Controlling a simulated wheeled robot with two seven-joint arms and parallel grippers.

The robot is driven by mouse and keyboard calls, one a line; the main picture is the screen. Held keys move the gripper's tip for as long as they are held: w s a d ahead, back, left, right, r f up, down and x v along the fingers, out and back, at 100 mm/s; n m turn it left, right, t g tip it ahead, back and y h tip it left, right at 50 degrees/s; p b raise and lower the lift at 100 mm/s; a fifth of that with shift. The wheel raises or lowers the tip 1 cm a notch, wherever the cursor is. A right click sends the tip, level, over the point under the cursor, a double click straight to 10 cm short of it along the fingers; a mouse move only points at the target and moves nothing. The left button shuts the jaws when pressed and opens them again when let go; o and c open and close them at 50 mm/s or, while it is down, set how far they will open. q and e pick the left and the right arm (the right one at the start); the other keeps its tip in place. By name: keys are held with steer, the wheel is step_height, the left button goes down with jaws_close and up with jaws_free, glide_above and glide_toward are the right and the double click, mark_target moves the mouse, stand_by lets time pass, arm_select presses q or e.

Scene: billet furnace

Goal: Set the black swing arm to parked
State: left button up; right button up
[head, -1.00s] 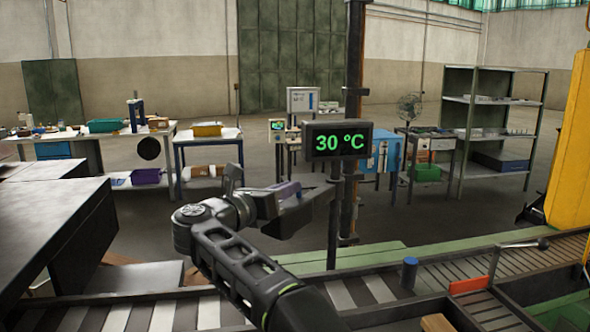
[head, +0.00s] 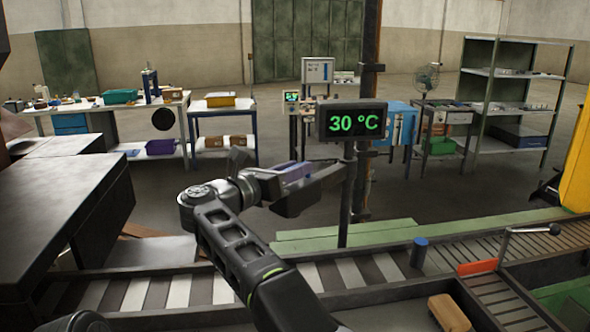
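A thin lever (head: 528,230) with a black ball knob stands on a short post at the right, beside the roller track. It is the only swing-arm-like part I make out, and I cannot tell whether it is the black swing arm or what its setting is. My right gripper (head: 310,182) is in mid-air at the picture's middle, in front of the display post, well to the left of the lever and apart from it. It is seen from behind and the side, so its finger opening is unclear. My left gripper is not in view.
A display (head: 352,122) reading 30 °C stands on a post behind my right gripper. A roller track (head: 440,262) crosses the front, with a red-orange plate (head: 477,267) and a blue cylinder (head: 419,252). A dark bench (head: 60,215) is at left. A yellow column (head: 578,165) stands at right.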

steer(key=shift+s+a, duration=0.1)
steer(key=shift+a, duration=0.05)
steer(key=shift+s+a+b, duration=0.35)
steer(key=shift+s+a, duration=0.05)
steer(key=shift+a, duration=0.05)
steer(key=v, duration=0.6)
steer(key=shift+s, duration=0.15)
steer(key=shift+c, duration=0.4)
